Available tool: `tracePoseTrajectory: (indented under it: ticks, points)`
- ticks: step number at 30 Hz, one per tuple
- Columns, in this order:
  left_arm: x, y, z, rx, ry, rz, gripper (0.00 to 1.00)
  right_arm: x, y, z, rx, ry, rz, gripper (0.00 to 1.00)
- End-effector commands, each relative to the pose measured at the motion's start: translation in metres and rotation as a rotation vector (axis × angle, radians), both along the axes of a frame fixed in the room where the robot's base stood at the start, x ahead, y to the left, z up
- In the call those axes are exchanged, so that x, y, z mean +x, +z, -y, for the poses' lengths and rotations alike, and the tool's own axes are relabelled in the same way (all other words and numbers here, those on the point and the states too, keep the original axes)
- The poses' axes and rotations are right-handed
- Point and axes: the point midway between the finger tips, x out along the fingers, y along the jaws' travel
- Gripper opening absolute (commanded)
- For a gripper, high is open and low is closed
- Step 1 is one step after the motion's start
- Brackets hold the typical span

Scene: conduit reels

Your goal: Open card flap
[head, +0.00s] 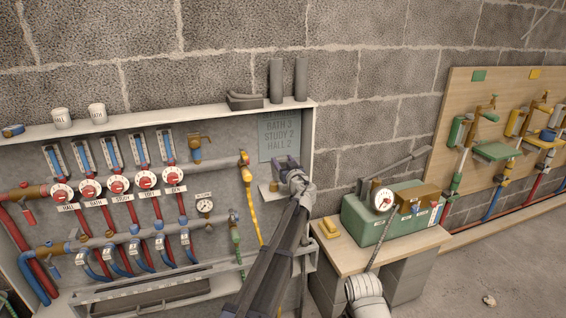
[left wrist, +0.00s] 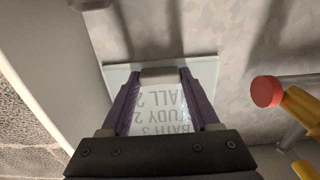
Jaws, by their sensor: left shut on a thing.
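The card flap (head: 279,132) is a pale grey-green panel at the right end of the open wall cabinet, lettered "BATH 3, STUDY 2, HALL 2". In the left wrist view the flap (left wrist: 152,124) shows with its lettering upside down. My left gripper (head: 285,165) is at the lower part of the flap. In the left wrist view its purple fingers (left wrist: 158,82) are shut on the light grey tab (left wrist: 160,76) near the flap's edge. The gripper hides part of the flap. I cannot tell whether the flap is tilted.
The cabinet's right side wall (head: 308,150) is close to my left gripper. A yellow-handled pipe (head: 250,195) stands to its left; its red cap (left wrist: 266,91) shows in the wrist view. A green box (head: 375,215) with a gauge sits on a bench (head: 345,257) at the right.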

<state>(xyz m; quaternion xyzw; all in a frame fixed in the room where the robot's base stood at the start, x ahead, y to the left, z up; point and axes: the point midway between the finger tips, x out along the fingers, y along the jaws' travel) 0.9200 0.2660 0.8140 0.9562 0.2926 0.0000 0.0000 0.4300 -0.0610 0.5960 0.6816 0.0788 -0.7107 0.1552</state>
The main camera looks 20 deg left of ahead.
Motion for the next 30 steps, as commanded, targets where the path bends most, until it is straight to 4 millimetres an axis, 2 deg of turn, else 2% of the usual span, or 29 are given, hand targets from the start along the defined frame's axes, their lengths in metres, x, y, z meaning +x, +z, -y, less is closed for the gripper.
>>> tracePoseTrajectory:
  ticks: [9, 14, 20, 30]
  points:
    - [-0.001, 0.001, 0.000, -0.001, 0.000, -0.002, 0.00, 0.000, 0.001, 0.000, 0.000, 0.000, 0.000, 0.50]
    - [-0.006, 0.006, 0.003, -0.018, 0.001, -0.024, 0.00, 0.000, 0.013, 0.000, 0.001, 0.000, 0.000, 0.50]
    - [-0.023, 0.018, 0.013, -0.075, 0.004, -0.106, 0.00, 0.000, 0.046, -0.001, 0.004, -0.001, -0.001, 0.50]
    - [-0.061, 0.044, 0.039, -0.222, 0.003, -0.325, 0.00, 0.000, 0.128, -0.001, 0.005, -0.001, -0.002, 0.50]
